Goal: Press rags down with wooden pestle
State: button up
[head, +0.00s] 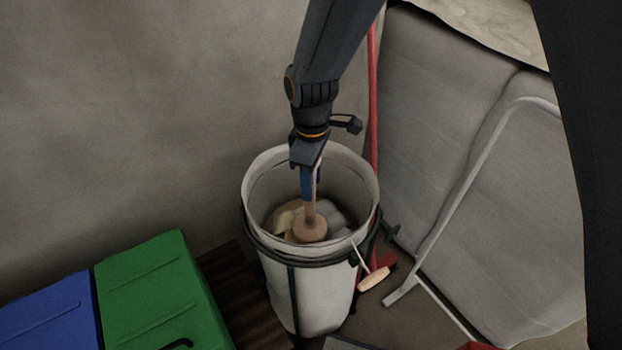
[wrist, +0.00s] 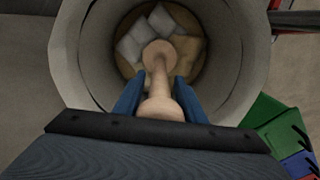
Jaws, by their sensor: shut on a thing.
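My gripper (head: 307,180) points down into the mouth of a tall white bucket (head: 312,290). It is shut on a wooden pestle (head: 310,226), whose broad round head is down inside the bucket. In the wrist view, my gripper's blue fingers (wrist: 157,95) sit on both sides of the pestle handle (wrist: 160,105). Pale and yellowish rags (wrist: 130,48) lie around the pestle head at the bucket's bottom. The head appears to be at the rags, but I cannot tell how firmly it touches them. It hides the rags directly under it.
A green box (head: 155,290) and a blue box (head: 50,315) stand at the left. A wooden-gripped handle (head: 374,279) hangs on the bucket's right side. A red pole (head: 373,110) and a grey padded panel with a metal tube frame (head: 455,190) stand close at the right. A wall is behind.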

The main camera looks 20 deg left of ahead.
jog(key=shift+f+b, duration=1.25)
jog(key=shift+f, duration=1.5)
jog(key=shift+r, duration=0.1)
